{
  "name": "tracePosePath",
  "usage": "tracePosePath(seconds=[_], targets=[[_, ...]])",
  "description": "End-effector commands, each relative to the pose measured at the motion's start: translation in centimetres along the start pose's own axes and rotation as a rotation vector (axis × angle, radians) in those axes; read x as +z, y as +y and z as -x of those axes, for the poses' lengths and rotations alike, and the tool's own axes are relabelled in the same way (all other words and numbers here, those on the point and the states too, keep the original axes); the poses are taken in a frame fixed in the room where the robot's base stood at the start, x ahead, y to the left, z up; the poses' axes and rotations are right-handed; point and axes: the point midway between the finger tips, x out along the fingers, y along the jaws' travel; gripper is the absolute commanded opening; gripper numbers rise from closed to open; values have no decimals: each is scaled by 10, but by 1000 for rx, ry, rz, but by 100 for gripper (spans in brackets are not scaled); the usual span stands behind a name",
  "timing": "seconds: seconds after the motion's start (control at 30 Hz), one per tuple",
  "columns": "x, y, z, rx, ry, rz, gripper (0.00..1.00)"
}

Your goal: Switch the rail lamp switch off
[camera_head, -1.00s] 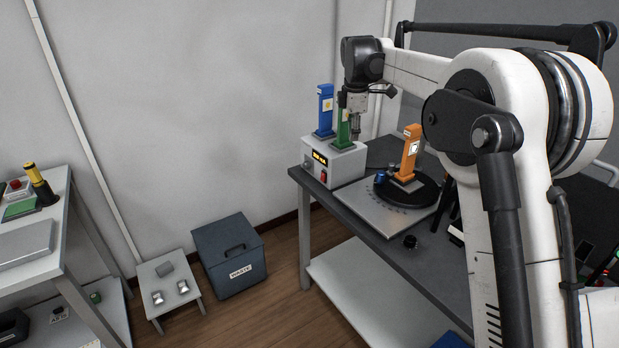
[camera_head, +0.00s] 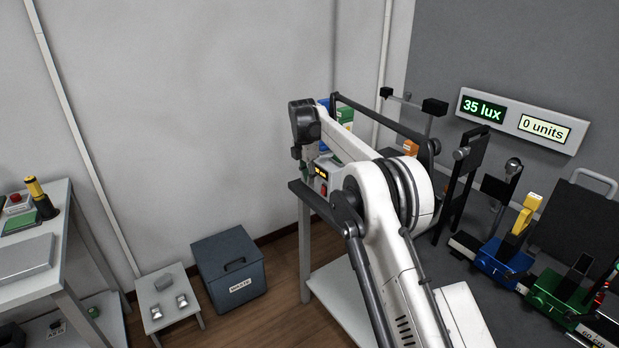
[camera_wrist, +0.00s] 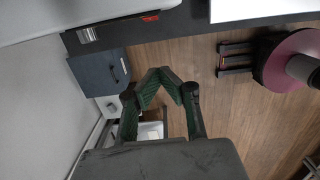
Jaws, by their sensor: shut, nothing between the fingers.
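A pale box with a lit amber display (camera_head: 320,172) stands at the far left corner of the dark bench, partly hidden by my arm. A red switch (camera_head: 323,189) is on its front; no readable label shows that this is the rail lamp switch. The wrist view shows a small red part (camera_wrist: 150,18) and a grey knob (camera_wrist: 88,35) near the top edge. My gripper (camera_wrist: 164,72) is shut and empty, its fingertips over open floor and apart from the red part in the picture. In the head view my wrist hangs beside the box's left front.
A wall display (camera_head: 516,118) reads 35 lux and 0 units. Blue (camera_head: 500,262) and green (camera_head: 555,295) carriages stand on the right. A waste bin (camera_head: 232,265) and a small stool (camera_head: 165,290) are on the floor at left. A maroon round object (camera_wrist: 290,60) shows at right.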

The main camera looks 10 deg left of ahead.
Motion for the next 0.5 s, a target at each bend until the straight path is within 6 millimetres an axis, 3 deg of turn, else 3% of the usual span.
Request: tracePosePath(seconds=[0.33, 0.5], targets=[[0, 0, -67, 0, 0, -1, 0], [22, 0, -74, 0, 0, -4, 0]])
